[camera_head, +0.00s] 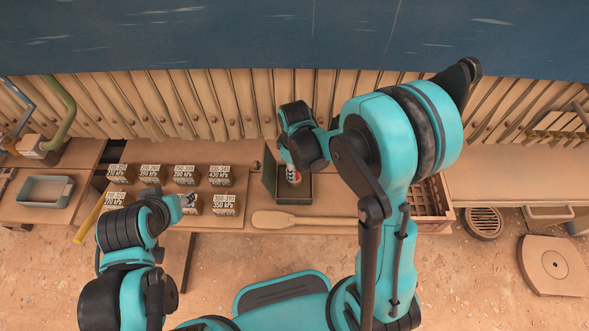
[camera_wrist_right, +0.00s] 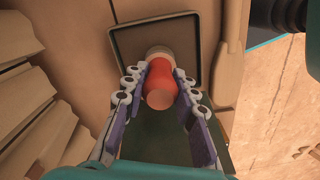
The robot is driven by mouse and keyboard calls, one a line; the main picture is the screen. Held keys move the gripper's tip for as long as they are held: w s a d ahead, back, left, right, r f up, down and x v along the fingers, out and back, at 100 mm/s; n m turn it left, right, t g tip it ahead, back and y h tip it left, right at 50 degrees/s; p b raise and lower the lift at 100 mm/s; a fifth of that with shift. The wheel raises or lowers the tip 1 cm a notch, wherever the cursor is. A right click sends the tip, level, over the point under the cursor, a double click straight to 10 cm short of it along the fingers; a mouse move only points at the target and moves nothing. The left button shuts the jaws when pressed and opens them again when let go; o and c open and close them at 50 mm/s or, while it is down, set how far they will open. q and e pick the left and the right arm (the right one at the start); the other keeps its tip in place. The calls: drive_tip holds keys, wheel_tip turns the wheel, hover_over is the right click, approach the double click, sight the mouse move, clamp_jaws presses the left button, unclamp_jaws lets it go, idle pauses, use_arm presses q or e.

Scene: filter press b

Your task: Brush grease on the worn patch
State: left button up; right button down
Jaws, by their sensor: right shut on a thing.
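My right gripper (camera_wrist_right: 160,90) is shut on an orange-red round piece (camera_wrist_right: 161,88) with a pale end; I cannot tell whether it is the brush. I cannot make out a worn patch or grease in either view.
A wooden paddle (camera_head: 290,221) lies along the bench front. A slatted wooden crate (camera_head: 436,211) stands right of my right arm. A grey-green tray (camera_head: 46,190) sits on the left bench. A row of upright plates (camera_head: 215,108) stands behind the bench.

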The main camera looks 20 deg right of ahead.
drive_tip(key=shift+r+p, duration=2.45)
drive_tip(key=shift+r, duration=1.05)
drive_tip(key=shift+f, duration=0.1)
